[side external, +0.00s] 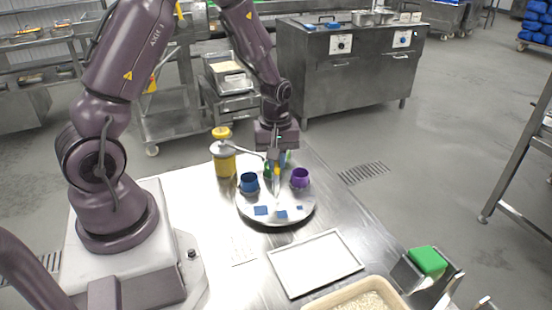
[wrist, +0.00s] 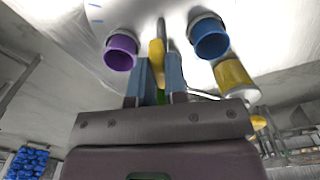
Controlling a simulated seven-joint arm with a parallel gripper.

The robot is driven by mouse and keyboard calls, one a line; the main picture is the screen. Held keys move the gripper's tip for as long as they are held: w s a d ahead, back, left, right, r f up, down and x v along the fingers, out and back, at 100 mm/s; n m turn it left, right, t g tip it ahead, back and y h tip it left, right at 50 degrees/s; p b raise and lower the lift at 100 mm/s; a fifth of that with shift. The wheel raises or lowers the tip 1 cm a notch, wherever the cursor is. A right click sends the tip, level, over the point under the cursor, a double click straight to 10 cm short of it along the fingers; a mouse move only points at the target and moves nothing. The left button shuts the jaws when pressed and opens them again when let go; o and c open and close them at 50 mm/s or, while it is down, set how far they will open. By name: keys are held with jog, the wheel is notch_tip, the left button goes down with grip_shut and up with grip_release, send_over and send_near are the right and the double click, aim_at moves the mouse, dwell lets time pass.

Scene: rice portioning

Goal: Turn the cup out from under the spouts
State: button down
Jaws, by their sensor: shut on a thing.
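A round light turntable (side external: 256,215) stands on the metal table. A blue cup (side external: 249,183) is on its left and a purple cup (side external: 300,178) on its right; both also show in the wrist view, purple (wrist: 121,52) and blue (wrist: 210,40). A green thing, perhaps a cup, is mostly hidden behind my gripper (side external: 277,168). My gripper points down over the turntable's middle. In the wrist view its blue-grey fingers (wrist: 161,85) are closed about an upright yellow handle (wrist: 156,50). A yellow canister (side external: 224,160) with a grey top and an arm reaching over the turntable stands at the left.
Blue square marks (side external: 261,210) lie on the turntable's near side. A white framed tray (side external: 315,262), a bin of rice (side external: 358,301) and a green block (side external: 427,261) in a metal holder are nearer the front. The table between turntable and tray is clear.

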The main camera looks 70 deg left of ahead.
jog(key=shift+m, duration=2.9)
jog(key=shift+r+m, duration=0.1)
jog(key=shift+m, duration=2.5)
jog(key=c, duration=1.1)
grip_release()
jog(key=shift+c, duration=0.2)
notch_tip(320, 180, up, 13)
jog(key=s+d+r+m+t, duration=0.3)
jog(key=s+d+r+t, duration=0.2)
jog(key=s+d+r, duration=0.6)
jog(key=shift+s+d+r+m+t, duration=0.25)
jog(key=shift+s+d+m, duration=0.2)
jog(key=shift+s, duration=0.75)
